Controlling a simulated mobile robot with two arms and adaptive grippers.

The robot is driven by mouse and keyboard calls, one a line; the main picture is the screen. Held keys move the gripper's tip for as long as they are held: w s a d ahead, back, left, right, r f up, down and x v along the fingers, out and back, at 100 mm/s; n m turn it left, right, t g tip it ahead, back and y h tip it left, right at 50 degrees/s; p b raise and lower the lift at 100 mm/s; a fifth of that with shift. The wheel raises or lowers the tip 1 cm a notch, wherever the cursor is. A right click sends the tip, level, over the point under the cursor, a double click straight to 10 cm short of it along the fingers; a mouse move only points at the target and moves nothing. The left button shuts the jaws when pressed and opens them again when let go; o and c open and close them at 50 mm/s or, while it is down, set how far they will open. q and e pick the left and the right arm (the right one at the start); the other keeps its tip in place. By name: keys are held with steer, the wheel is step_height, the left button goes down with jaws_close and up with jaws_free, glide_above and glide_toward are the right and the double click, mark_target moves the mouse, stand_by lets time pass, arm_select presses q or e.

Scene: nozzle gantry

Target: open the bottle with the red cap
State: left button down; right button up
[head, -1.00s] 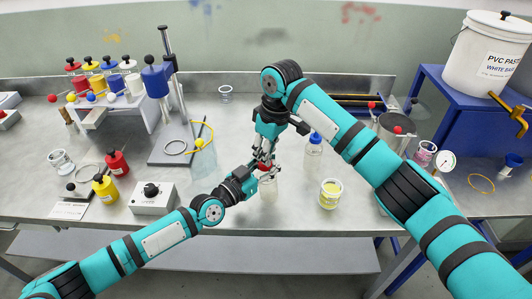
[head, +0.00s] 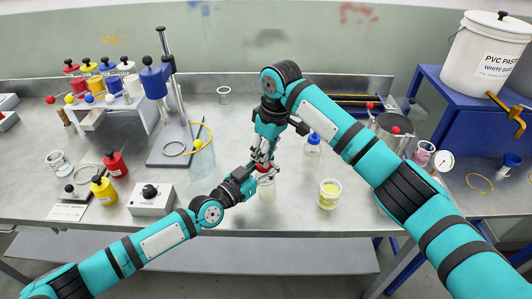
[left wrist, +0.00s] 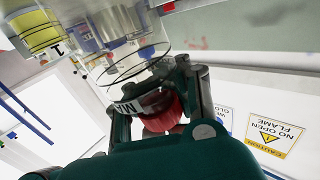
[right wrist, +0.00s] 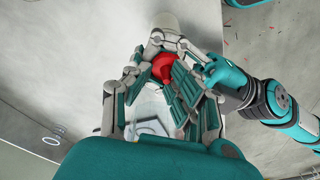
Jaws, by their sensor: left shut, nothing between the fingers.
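The bottle with the red cap (head: 268,191) stands upright on the bench, clear with pale contents. Its red cap (right wrist: 163,68) shows between the fingers of my right gripper (right wrist: 165,58), which reaches down from above; whether they press on it I cannot tell. The cap also shows in the left wrist view (left wrist: 163,108), near the fingers of my left gripper (left wrist: 160,95). In the head view my left gripper (head: 252,176) is shut and empty, close beside the bottle and the right fingers. The grippers hide much of the bottle's upper part.
A blue-capped bottle (head: 313,143) and a jar of yellow (head: 329,194) stand to the right. A control box (head: 151,198), small red (head: 116,164) and yellow (head: 104,189) bottles and a stand (head: 181,143) are left. The front bench strip is clear.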

steer(key=shift+s+a+r, duration=0.1)
steer(key=shift+a, duration=0.05)
step_height(320, 180, up, 4)
steer(key=shift+a+f, duration=0.15)
steer(key=shift+f, duration=0.1)
steer(key=shift+w+r, duration=0.2)
steer(key=shift+r, duration=0.15)
steer(key=shift+c, duration=0.4)
steer(key=shift+r, duration=0.1)
steer(key=shift+c, duration=0.8)
steer(key=shift+s+a+r+m, duration=0.15)
steer(key=shift+r+m, duration=0.3)
steer(key=shift+m, duration=0.45)
step_height(320, 180, up, 6)
steer(key=s+m+t+h, duration=0.1)
steer(key=s+m+h, duration=0.15)
steer(key=m, duration=1.15)
steer(key=f, duration=0.4)
steer(key=w+f, duration=0.1)
steer(key=f, duration=0.6)
steer(key=shift+w+f, duration=0.25)
steer(key=shift+f, duration=0.05)
